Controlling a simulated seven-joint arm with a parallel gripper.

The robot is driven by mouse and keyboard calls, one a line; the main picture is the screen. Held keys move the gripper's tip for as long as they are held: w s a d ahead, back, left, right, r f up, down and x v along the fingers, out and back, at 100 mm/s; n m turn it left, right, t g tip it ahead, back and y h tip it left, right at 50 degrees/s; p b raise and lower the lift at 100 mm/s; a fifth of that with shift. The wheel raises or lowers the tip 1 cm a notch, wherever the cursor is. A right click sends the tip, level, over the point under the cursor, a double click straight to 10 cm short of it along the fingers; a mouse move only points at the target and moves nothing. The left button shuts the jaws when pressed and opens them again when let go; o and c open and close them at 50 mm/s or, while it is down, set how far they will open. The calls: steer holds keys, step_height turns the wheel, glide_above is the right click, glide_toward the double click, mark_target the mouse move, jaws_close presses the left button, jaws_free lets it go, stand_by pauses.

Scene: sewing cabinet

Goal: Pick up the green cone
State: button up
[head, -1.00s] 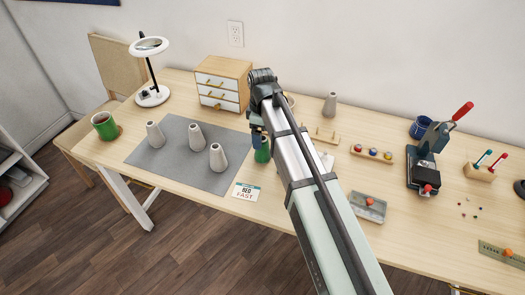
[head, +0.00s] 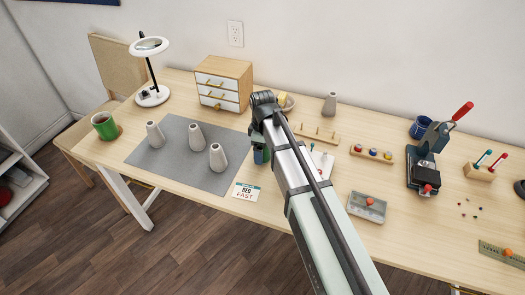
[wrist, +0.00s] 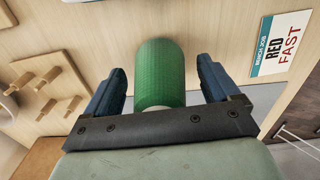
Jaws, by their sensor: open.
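The green cone (wrist: 160,75) stands on the table between the two fingers of my gripper (wrist: 160,88) in the wrist view. The fingers are open, one on each side, with a gap to the cone on both sides.
Three grey cones (head: 195,136) stand on or at the grey mat (head: 180,170) to the left. A "RED FAST" card (wrist: 283,44) lies close by. A peg rack (head: 318,135) and a small drawer cabinet (head: 222,84) stand behind. A grey tray (head: 367,206) lies to the right.

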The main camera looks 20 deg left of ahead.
steer(key=c, duration=1.2)
steer(key=shift+r, duration=0.1)
